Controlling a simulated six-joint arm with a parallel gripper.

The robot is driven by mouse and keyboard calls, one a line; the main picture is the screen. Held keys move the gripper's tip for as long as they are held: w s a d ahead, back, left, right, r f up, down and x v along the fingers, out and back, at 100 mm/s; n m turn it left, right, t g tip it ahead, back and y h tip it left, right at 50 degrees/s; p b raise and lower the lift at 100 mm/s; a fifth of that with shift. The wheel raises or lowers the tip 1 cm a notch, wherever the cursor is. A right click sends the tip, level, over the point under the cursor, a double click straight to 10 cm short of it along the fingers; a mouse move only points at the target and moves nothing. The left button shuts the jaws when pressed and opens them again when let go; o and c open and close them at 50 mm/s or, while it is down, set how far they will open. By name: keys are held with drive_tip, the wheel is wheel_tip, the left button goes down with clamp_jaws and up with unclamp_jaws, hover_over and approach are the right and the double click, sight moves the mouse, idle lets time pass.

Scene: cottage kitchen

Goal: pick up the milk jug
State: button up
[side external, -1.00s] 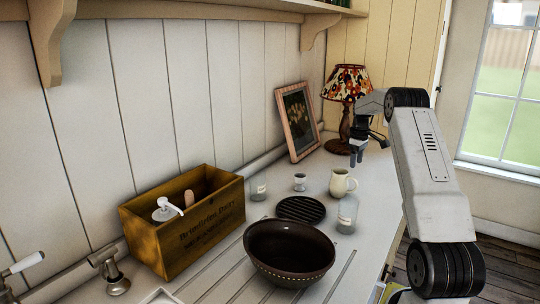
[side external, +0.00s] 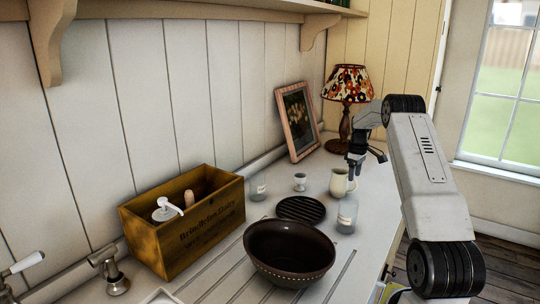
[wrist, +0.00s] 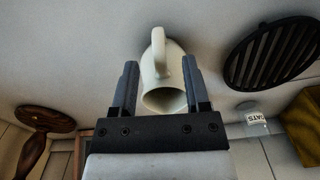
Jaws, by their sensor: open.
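The milk jug (side external: 339,184) is cream-coloured with a handle and stands upright on the white counter (side external: 376,200), behind the clear bottle. My gripper (side external: 353,173) is open, pointing down at the jug and partly covering it in the side view. In the wrist view the jug (wrist: 164,84) appears between the two open fingers (wrist: 160,88), with its handle toward the top of the picture and its mouth toward the gripper's palm. Gaps show between the fingers and the jug. I cannot tell how far down its sides the fingertips reach.
A clear bottle (side external: 347,216) stands close in front of the jug. A black round trivet (side external: 301,209), an egg cup (side external: 299,181), a glass jar (side external: 258,187), a dark bowl (side external: 289,252) and a wooden crate (side external: 183,226) lie leftward. A lamp (side external: 346,98) and picture frame (side external: 297,122) stand behind.

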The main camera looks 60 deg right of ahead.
sight(343, 185)
drive_tip(key=shift+s+f, duration=0.15)
drive_tip(key=shift+f, duration=2.35)
clamp_jaws()
drive_tip(key=shift+r, duration=0.1)
